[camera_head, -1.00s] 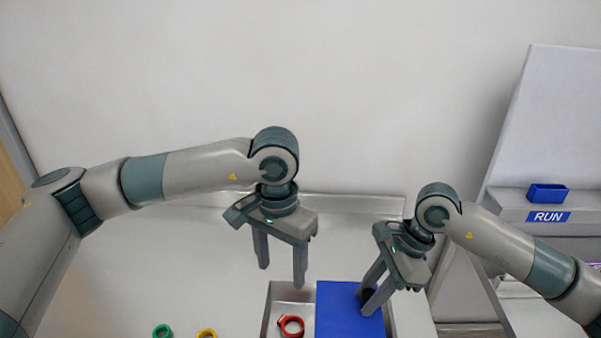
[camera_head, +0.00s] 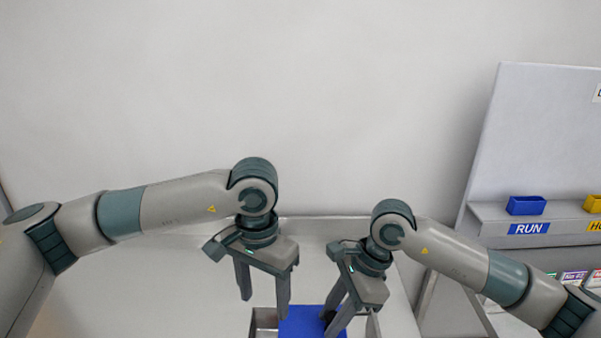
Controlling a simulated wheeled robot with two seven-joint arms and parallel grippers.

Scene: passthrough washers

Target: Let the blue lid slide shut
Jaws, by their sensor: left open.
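The blue lid (camera_head: 299,326) lies over the metal box (camera_head: 264,319) at the bottom edge of the head view, its near part cut off. A narrow opening shows left of the lid, and a strip of the box shows to its right. My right gripper (camera_head: 328,324) is down at the lid's right part, its fingers on either side of the dark knob (camera_head: 327,316) and seemingly shut on it. The fingers partly hide the knob. My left gripper (camera_head: 264,307) is open and empty, above the opening and the lid's left edge.
A shelf at the right holds a blue bin (camera_head: 526,205) above a RUN label (camera_head: 529,228) and a yellow bin (camera_head: 592,204). The pale worktop (camera_head: 150,290) left of the box is clear where it shows. A plain wall stands behind.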

